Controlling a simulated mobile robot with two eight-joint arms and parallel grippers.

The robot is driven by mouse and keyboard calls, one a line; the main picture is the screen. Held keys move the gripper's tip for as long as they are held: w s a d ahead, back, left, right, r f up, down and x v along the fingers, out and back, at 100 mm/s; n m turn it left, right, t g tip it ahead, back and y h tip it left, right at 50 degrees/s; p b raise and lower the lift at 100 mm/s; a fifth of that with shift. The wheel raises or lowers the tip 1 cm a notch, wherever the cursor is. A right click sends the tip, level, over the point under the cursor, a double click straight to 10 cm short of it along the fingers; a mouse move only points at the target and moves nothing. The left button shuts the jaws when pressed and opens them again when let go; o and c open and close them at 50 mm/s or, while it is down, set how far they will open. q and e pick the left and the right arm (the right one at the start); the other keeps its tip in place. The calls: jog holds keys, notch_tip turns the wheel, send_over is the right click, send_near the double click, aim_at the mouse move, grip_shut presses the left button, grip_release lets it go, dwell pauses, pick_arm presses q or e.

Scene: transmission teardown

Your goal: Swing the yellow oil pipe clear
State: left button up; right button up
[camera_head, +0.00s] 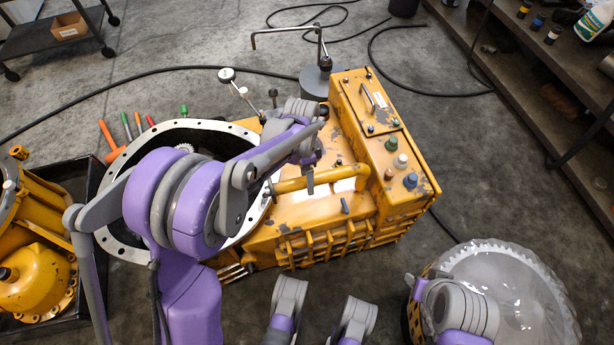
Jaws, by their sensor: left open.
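The yellow oil pipe (308,182) is a bent tube on top of the yellow transmission housing (300,218). It runs right from the round opening and bends down near the control box. My left gripper (309,172) is open, above and at the pipe's middle. Its dark fingers point down there, and I cannot tell whether they touch the pipe. My right gripper is not clearly in view; only purple and grey links of mine show at the bottom.
A yellow control box (385,130) with coloured caps stands on the housing's right. A bent metal lever (290,32) rises behind. A clear ribbed drum (510,290) stands at lower right. A shelf (555,95) is at right. Another yellow unit (35,240) sits at left. Hoses cross the floor.

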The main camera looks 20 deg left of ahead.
pick_arm(q)
grip_shut()
dwell(1.4)
